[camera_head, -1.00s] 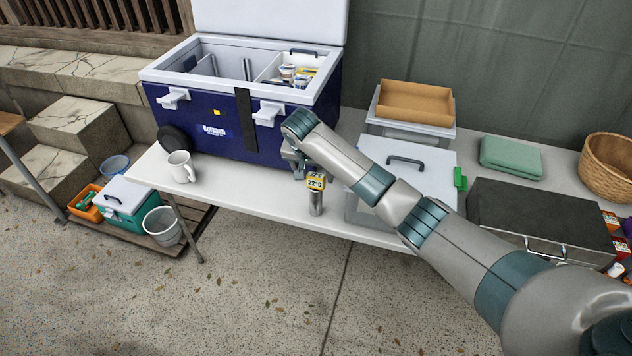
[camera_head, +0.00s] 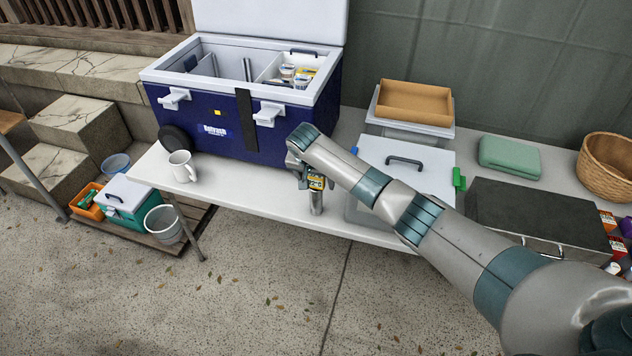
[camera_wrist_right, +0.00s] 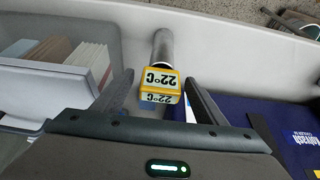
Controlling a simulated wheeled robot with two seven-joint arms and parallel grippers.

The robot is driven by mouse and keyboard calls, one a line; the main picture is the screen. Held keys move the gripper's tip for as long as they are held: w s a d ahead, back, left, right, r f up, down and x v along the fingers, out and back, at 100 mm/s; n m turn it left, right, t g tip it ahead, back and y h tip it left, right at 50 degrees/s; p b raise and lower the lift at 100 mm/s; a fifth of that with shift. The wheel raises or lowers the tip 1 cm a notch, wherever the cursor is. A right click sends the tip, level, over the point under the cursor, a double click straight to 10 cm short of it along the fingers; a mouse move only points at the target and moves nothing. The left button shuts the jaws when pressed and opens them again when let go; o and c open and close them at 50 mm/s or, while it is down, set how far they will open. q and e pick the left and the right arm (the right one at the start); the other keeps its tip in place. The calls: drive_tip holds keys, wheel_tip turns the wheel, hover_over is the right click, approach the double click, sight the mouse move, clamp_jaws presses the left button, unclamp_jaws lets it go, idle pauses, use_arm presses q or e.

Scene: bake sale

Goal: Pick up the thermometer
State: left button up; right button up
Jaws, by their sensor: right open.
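The thermometer stands upright on the white table near its front edge. It has a yellow head with a 22°C display (camera_head: 316,183) and a grey metal cylinder below. In the right wrist view the thermometer (camera_wrist_right: 160,82) shows between the two fingers, with its grey cylinder beyond the head. My right gripper (camera_head: 310,181) is open at the thermometer's head, with a finger on each side. Gaps show between the head and the fingers in the right wrist view (camera_wrist_right: 158,90). The right arm partly hides the head in the head view. My left gripper is not in view.
The blue cooler (camera_head: 215,125) stands open behind, with a white mug (camera_head: 182,166) at its front left. A white-lidded box (camera_head: 425,165) is close on the right, with a dark case (camera_head: 540,212) farther right. The table front (camera_head: 250,196) between mug and thermometer is clear.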

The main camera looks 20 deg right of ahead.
drive_tip(key=c, duration=1.1)
drive_tip(key=shift+c, duration=0.2)
drive_tip(key=shift+r, duration=0.1)
